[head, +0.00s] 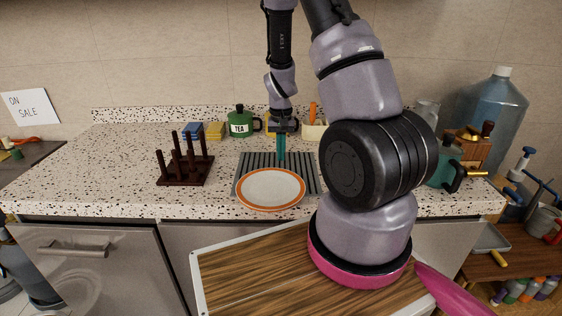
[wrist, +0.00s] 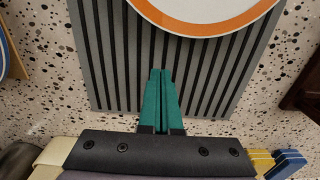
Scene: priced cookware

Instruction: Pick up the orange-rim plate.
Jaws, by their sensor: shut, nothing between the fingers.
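The orange-rim plate (head: 271,189) is white with an orange ring near its edge. It lies flat on the front part of a grey ribbed mat (head: 313,178) on the counter. In the wrist view part of the plate (wrist: 205,10) shows at the top edge, the rest cut off. My gripper (head: 281,158) points down over the back part of the mat, behind the plate. Its green fingers (wrist: 160,75) are together and empty, apart from the plate's rim in the wrist view. Their exact height above the mat is hard to tell.
A dark peg rack (head: 185,170) stands left of the mat. A green TEA canister (head: 240,123), blue and yellow sponges (head: 204,131) stand along the back. The counter's left part is clear.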

